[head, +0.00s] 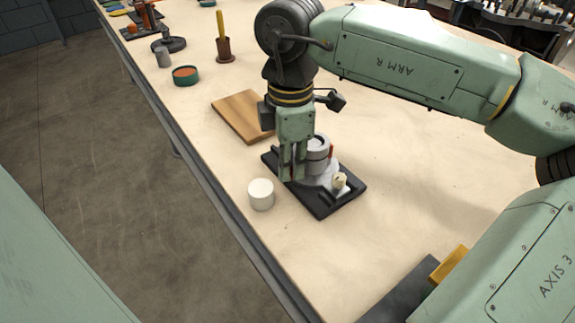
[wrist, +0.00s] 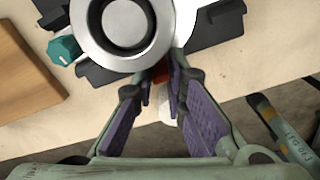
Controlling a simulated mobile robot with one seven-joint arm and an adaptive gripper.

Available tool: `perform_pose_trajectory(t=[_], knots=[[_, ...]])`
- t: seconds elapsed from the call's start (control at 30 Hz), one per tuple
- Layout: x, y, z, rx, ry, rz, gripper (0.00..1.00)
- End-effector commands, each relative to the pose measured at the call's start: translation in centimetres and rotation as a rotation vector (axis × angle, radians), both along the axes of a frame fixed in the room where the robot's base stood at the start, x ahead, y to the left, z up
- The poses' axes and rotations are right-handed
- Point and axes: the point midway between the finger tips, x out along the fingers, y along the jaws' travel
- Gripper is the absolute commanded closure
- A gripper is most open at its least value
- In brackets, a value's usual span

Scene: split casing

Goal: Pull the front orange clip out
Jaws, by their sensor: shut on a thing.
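The split casing (head: 319,150) is a grey metal cylinder on a black base (head: 325,208); the wrist view shows its round top (wrist: 124,25) from above. My gripper (head: 292,177) points down at the casing's near left side. In the wrist view its purple-padded fingers (wrist: 160,82) close together at the tips on the front orange clip (wrist: 160,73), at the casing's edge. Only a small part of this clip shows; the head view hides it behind the fingers. Another orange-red clip (head: 331,150) shows on the casing's right side.
A white cylinder (head: 261,194) stands close left of the base. A cream knob (head: 340,181) sits on the base's right part. A wooden board (head: 240,115) lies behind. The tabletop right of the base is clear. The table's edge (head: 232,225) is near on the left.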

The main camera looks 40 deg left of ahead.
Motion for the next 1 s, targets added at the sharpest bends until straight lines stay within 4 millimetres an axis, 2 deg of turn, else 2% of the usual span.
perform_pose_trajectory(t=[0.37,0.4,0.7,1.0], knots=[[-0.04,-0.14,-0.08,-0.003,0.005,0.006,1.0],[-0.06,-0.13,-0.08,-0.004,0.006,0.006,0.85],[0.11,-0.12,-0.05,-0.002,0.003,0.003,0.66],[0.21,-0.11,0.1,-0.001,0.001,0.0,0.66]])
